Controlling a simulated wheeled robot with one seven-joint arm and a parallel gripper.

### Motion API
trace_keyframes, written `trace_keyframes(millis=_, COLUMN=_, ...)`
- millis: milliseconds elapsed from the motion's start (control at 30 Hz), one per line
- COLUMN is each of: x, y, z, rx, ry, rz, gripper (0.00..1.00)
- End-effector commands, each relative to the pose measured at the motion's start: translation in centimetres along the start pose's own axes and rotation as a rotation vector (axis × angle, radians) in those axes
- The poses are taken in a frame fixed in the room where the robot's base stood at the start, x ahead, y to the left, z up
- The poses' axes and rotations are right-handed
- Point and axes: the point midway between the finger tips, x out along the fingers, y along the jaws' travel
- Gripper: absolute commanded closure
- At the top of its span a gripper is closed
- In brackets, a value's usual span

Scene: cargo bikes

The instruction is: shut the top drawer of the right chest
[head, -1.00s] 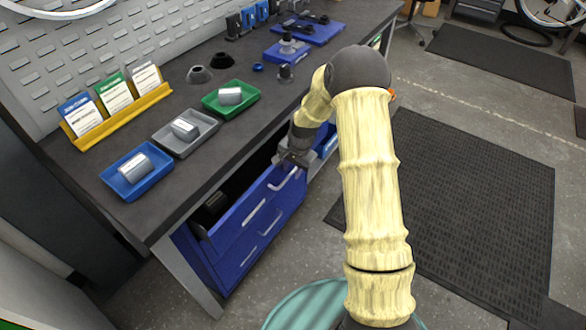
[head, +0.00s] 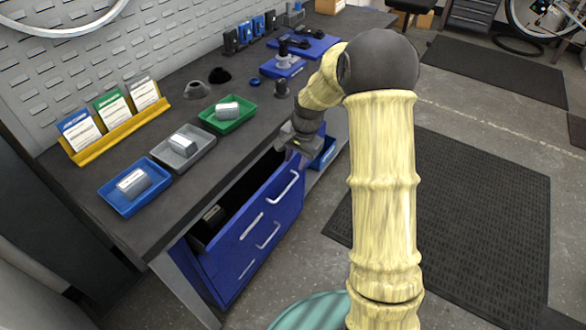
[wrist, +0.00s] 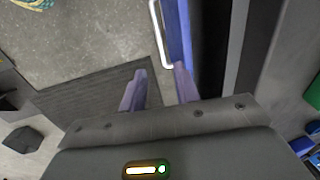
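Blue drawer fronts (head: 262,208) with pale bar handles stand under the workbench in the head view. The top front stands out from the bench, and a dark opening shows behind it. A pale handle (head: 285,187) is near its far end. My gripper (head: 293,147) is at that far upper corner. In the wrist view, the fingers (wrist: 160,90) are apart with nothing seen between them. The right finger overlaps the end of the blue front (wrist: 180,40), beside the white handle (wrist: 160,35); contact cannot be told. My arm hides part of the area beyond.
More blue (head: 325,152) shows under the bench beyond my gripper. The floor in front is open, with a dark mat (head: 480,200).

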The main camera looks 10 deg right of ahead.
Motion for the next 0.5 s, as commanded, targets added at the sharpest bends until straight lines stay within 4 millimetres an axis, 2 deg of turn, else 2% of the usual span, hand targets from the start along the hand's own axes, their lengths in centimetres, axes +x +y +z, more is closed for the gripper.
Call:
trace_keyframes(millis=33, x=-1.2, y=-0.1, z=-0.1, rx=0.0, ry=0.004, rz=-0.002, gripper=0.68)
trace_keyframes(millis=200, x=-4.0, y=-0.1, z=-0.1, rx=0.0, ry=0.002, rz=-0.002, gripper=0.68)
trace_keyframes(millis=333, x=-5.0, y=0.0, z=0.0, rx=0.0, ry=0.001, rz=-0.001, gripper=0.68)
trace_keyframes(millis=500, x=-5.2, y=0.0, z=0.0, rx=0.0, ry=-0.001, rz=0.0, gripper=0.68)
